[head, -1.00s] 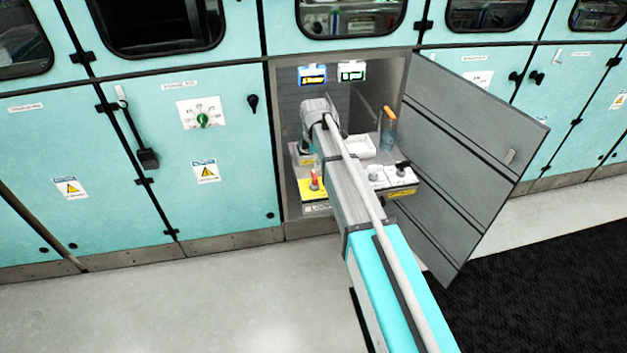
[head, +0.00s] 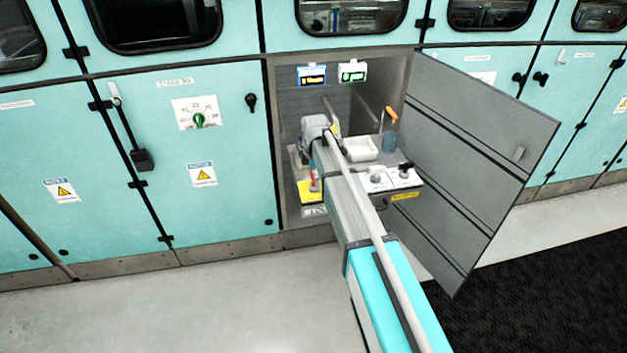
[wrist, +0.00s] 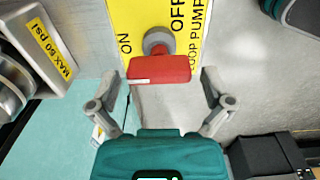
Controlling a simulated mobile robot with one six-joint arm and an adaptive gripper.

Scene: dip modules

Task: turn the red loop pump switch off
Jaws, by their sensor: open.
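The red loop pump switch (wrist: 160,69) shows in the wrist view as a red bar on a round grey base. It sits on a yellow label plate (wrist: 128,20), with ON at its left and OFF at its upper right. My gripper (wrist: 160,84) is open, with one finger on each side of the red bar and a gap on both sides. In the head view the red switch (head: 314,181) stands on its yellow plate (head: 309,195) at the cabinet's front left, partly covered by my arm.
The grey door (head: 480,150) stands open to the right of the cabinet. Beside my arm are white-grey knobs (head: 376,181), a white tray (head: 361,149) and an orange-handled tool (head: 389,118). In the wrist view, a MAX 60 PSI part (wrist: 45,45) is at left.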

